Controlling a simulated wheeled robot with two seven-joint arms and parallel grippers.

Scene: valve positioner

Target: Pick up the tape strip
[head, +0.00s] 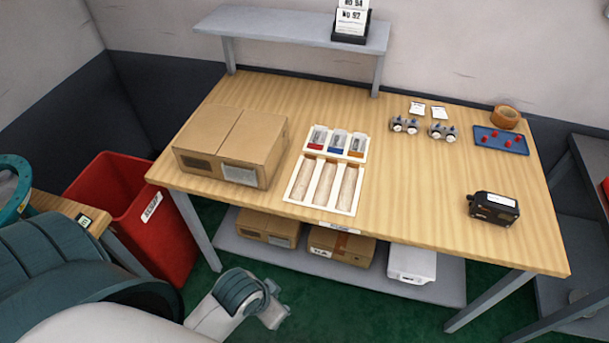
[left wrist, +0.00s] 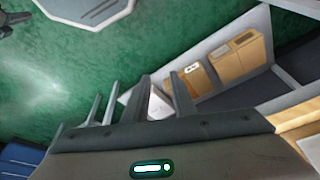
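No loose tape strip can be made out in the head view. An orange-brown tape roll (head: 505,116) sits at the back right of the table. A white tray (head: 291,194) stands mid-table, with three long compartments holding tan contents and three small bins behind them; I cannot tell whether any content is tape. My left gripper (head: 274,304) is low in front of the table, well apart from everything on it. In the left wrist view its fingers (left wrist: 130,104) stand apart with nothing between them. My right gripper is not in view.
A brown carton (head: 230,147) fills the table's left side. A black device (head: 493,207), a blue tray with red parts (head: 488,147) and small metal fittings (head: 404,125) stand right. A red bin (head: 120,205) is left. The lower shelf (head: 330,271) holds cartons. The table's centre right is clear.

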